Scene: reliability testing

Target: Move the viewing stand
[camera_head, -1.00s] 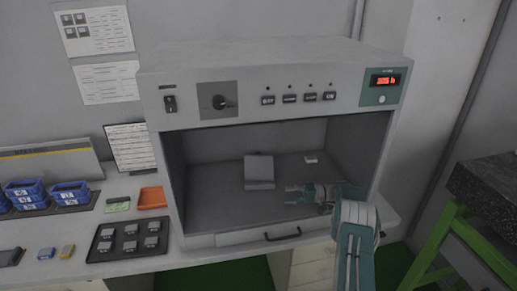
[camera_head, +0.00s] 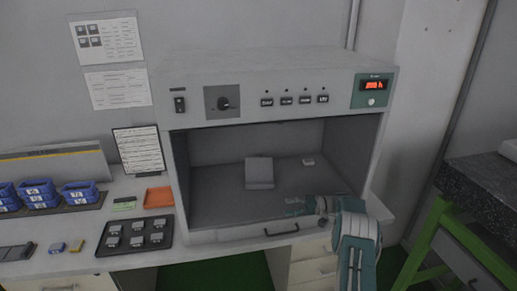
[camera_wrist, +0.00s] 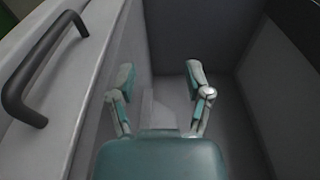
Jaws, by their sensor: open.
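The grey viewing stand (camera_head: 259,173), a slanted block-like piece, sits on the floor of the open light booth, left of its middle. My gripper (camera_head: 290,206) is low at the booth's front opening, in front of the stand and a little to its right, apart from it. In the wrist view my gripper (camera_wrist: 159,75) has its two teal fingers spread, with nothing held. A pale grey shape (camera_wrist: 147,106) shows between the fingers there; I cannot tell whether it is the stand.
The booth (camera_head: 280,78) has side walls and a roof around the stand. A small white piece (camera_head: 308,161) lies inside at the back right. A dark drawer handle (camera_head: 282,230) juts out below the opening and also shows in the wrist view (camera_wrist: 32,75). A black tray (camera_head: 137,246) stands left.

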